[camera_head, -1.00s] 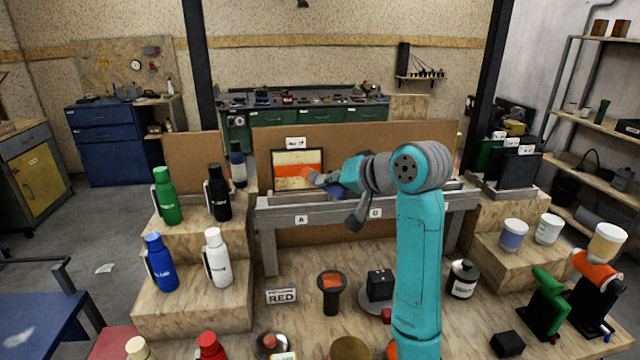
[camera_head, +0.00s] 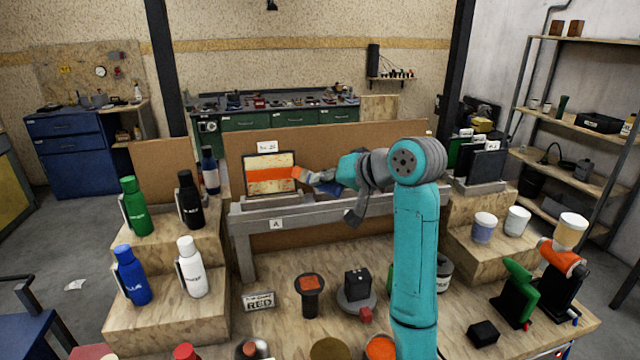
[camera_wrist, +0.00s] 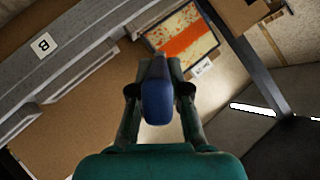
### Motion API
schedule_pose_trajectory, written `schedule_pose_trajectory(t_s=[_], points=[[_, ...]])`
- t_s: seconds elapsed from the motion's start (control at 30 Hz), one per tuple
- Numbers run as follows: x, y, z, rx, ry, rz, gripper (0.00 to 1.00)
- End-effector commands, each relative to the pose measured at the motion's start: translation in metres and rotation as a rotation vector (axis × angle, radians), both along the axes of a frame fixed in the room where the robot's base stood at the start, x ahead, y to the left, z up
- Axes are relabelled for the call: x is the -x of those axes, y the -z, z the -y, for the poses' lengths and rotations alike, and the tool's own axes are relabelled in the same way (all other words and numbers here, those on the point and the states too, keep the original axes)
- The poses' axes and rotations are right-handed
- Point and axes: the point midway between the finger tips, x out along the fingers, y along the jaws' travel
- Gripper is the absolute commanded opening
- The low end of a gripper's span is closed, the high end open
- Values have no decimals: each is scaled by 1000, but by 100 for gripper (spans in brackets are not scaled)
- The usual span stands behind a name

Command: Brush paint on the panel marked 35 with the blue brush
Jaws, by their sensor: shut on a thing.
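The panel (camera_head: 257,187) stands upright in a dark frame against the brown backboard, with a wide orange band across its pale, speckled face. A small white label (camera_head: 266,147) sits above it, its print too small to read. The panel also shows at the top of the wrist view (camera_wrist: 174,29). My gripper (camera_head: 330,180) is at the panel's right edge. In the wrist view my gripper (camera_wrist: 158,92) is shut on the blue brush (camera_wrist: 158,103), whose blue handle shows between the fingers. The bristles are mostly hidden; I cannot tell whether they touch the panel.
A grey rail (camera_head: 250,209) with a label A runs below the panel. Bottles stand on wooden steps at left, including a white bottle (camera_head: 192,267). An orange-topped pot (camera_head: 380,348) and a black holder (camera_head: 310,297) stand on the bench. Cups (camera_head: 484,228) are at right.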

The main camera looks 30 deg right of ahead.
Motion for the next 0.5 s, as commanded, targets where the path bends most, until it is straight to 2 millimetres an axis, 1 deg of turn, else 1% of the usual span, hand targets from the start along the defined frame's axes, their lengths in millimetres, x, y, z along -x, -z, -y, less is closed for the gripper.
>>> schedule_pose_trajectory(t_s=[0.13,0.27,0.37,0.5], points=[[-1,-9,0,0,-1,2,0],[-1,-11,-1,0,-1,1,0],[-3,-11,-5,0,-1,1,0],[-6,-11,-15,0,-2,1,0]])
